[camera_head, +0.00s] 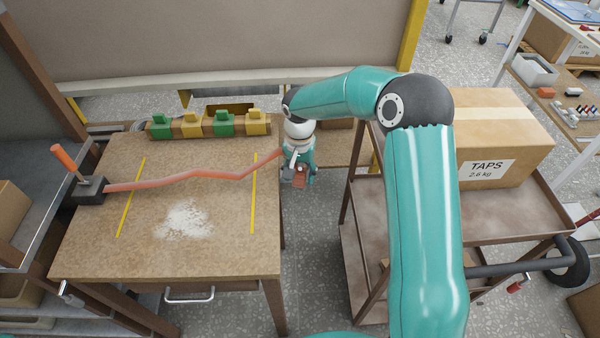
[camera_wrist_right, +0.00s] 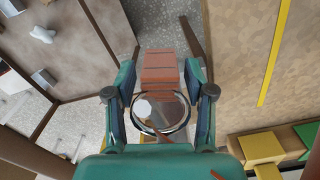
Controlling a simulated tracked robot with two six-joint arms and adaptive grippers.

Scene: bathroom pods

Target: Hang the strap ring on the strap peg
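The strap (camera_head: 205,175) is an orange-red band. It runs with slight bends from a black block with an orange handle (camera_head: 90,188) on the left of the table towards my right gripper (camera_head: 298,175), just past the table's right edge. In the wrist view my right gripper (camera_wrist_right: 160,105) has its fingers on both sides of the metal strap ring (camera_wrist_right: 160,130) and a reddish-brown tab (camera_wrist_right: 159,70), and appears closed on the ring. The strap peg cannot be made out with certainty. My left gripper is not in view.
The table (camera_head: 100,255) has a white powder patch (camera_head: 184,220), two yellow lines, and several green and yellow blocks (camera_head: 220,124) at its back edge. A brown cart (camera_head: 500,215) with a TAPS carton (camera_head: 500,135) stands right. Floor shows between table and cart.

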